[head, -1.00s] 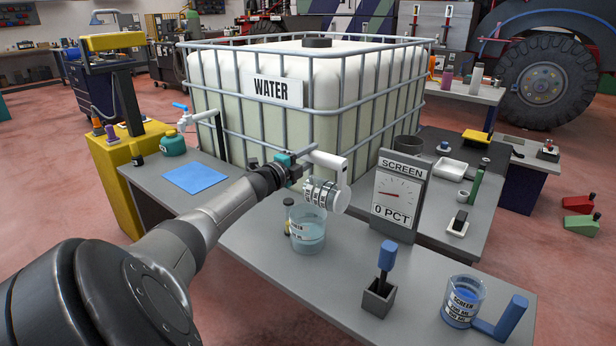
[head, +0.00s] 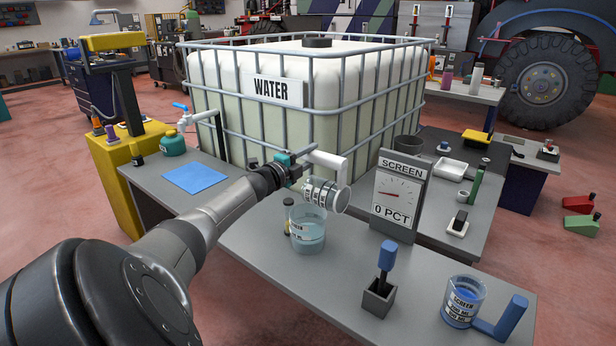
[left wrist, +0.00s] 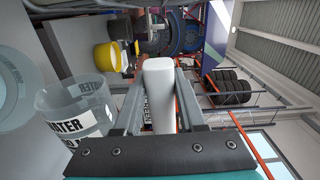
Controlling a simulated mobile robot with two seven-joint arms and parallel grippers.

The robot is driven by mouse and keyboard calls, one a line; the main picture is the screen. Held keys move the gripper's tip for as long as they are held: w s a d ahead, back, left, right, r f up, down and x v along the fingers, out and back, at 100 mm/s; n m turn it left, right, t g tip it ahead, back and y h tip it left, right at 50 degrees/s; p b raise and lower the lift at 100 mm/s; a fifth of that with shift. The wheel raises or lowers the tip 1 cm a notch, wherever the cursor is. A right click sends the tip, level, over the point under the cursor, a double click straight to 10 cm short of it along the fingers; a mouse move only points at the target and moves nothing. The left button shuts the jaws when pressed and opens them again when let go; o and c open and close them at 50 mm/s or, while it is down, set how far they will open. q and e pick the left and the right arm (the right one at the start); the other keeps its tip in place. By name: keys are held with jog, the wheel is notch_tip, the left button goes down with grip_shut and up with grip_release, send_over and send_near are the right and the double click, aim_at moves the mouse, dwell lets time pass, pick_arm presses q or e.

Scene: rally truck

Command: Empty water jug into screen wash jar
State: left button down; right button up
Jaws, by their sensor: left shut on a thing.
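My left gripper (head: 292,170) is shut on the white handle of the clear water jug (head: 322,194). The jug is tipped on its side above the bench and looks clear, with no liquid I can make out. In the left wrist view the white handle sits between the fingers (left wrist: 160,105), and the labelled jug (left wrist: 78,112) is at left. The clear screen wash jar (head: 308,240) stands upright just below the jug and holds pale bluish liquid. A large round rim at the far left of the wrist view may be this jar. My right gripper is not in view.
The screen gauge (head: 399,196) stands right of the jar and reads 0 PCT. A blue-handled screen jug (head: 461,302) with blue liquid and a grey holder with a blue-topped tool (head: 379,296) stand nearer. The caged water tank (head: 230,120) is behind.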

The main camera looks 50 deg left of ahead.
pick_arm(q)
jog(key=shift+a, duration=0.1)
jog(key=shift+s+a+n+b, duration=0.15)
jog(key=shift+a+n+b, duration=0.4)
jog(key=shift+a+n, duration=0.1)
dwell(0.3)
dwell(1.1)
jog(key=shift+s+a+f+n+b, duration=0.1)
jog(key=shift+s+a+n+b, duration=0.1)
jog(key=shift+a+n+b, duration=0.45)
jog(key=shift+a, duration=0.1)
jog(key=shift+a+b, duration=0.1)
jog(key=shift+b, duration=0.2)
dwell(0.9)
jog(key=shift+s+a+f+n+b, duration=0.15)
jog(key=shift+a+n+b, duration=0.25)
jog(key=shift+a+b, duration=0.3)
jog(key=shift+d, duration=0.1)
